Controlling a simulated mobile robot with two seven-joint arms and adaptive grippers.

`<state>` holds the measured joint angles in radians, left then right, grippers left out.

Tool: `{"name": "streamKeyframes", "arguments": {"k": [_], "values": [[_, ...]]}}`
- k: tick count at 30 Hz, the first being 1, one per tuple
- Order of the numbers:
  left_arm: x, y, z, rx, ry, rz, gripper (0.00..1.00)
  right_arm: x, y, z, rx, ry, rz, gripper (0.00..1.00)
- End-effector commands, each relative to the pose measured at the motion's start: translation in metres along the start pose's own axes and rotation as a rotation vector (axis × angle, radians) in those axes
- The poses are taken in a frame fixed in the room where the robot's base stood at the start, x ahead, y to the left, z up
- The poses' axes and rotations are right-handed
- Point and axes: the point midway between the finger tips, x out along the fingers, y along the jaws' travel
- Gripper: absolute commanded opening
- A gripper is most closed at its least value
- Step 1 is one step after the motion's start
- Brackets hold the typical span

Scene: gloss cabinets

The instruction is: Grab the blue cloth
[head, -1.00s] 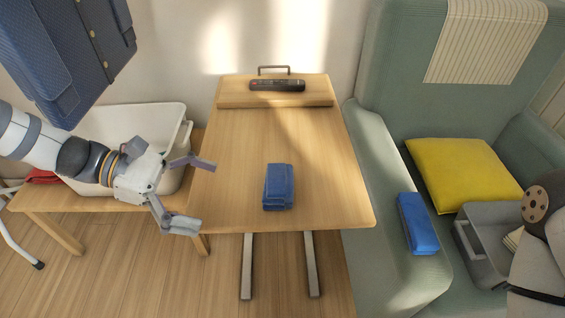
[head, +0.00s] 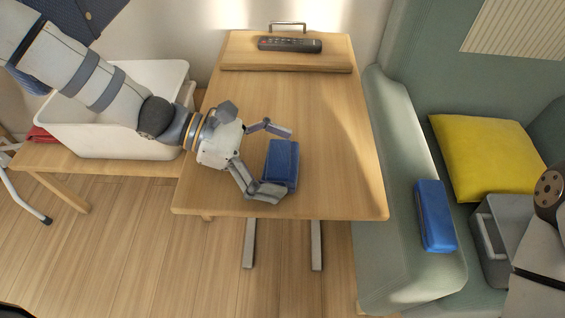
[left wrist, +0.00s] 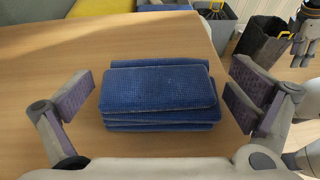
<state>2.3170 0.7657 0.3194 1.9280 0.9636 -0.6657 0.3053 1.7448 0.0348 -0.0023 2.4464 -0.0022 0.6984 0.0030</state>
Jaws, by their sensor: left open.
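The blue cloth (head: 283,163) is a folded, layered stack on the wooden table near its front edge. It also shows in the left wrist view (left wrist: 160,95), flat between my fingers. My left gripper (head: 278,162) is open, with one finger beyond the cloth's far left corner and the other by its near left side. In the left wrist view, my left gripper's (left wrist: 162,97) fingers stand apart on either side of the cloth, with bare table between. Part of what looks like my right gripper (left wrist: 300,42) shows at the upper right edge; its jaw state is unclear.
A remote (head: 290,45) lies on the raised back shelf of the table (head: 335,150). A white bin (head: 110,135) stands on a low bench at left.

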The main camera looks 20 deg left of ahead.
Motion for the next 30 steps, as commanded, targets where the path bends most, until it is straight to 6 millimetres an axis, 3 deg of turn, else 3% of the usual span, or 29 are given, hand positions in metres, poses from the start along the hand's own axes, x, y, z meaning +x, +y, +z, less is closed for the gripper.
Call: {"name": "streamKeyframes", "arguments": {"k": [6,12,23,28,30], "values": [[0.001,0.000,0.001,0.001,0.000,0.001,0.98,0.000,0.000,0.000,-0.001,0.001,0.000,0.40],[0.000,0.000,0.001,0.001,0.000,0.001,0.56,0.000,0.000,0.000,-0.001,0.001,0.000,0.40],[-0.002,0.001,0.006,0.004,0.000,0.001,0.55,-0.002,0.000,-0.001,-0.001,0.006,0.000,0.40],[-0.014,0.001,0.035,0.012,-0.002,0.004,0.55,-0.014,0.000,-0.005,0.000,0.034,-0.001,0.40],[-0.030,-0.009,0.051,0.015,-0.005,0.009,0.55,-0.026,-0.001,-0.010,0.001,0.063,-0.003,0.40]]}}
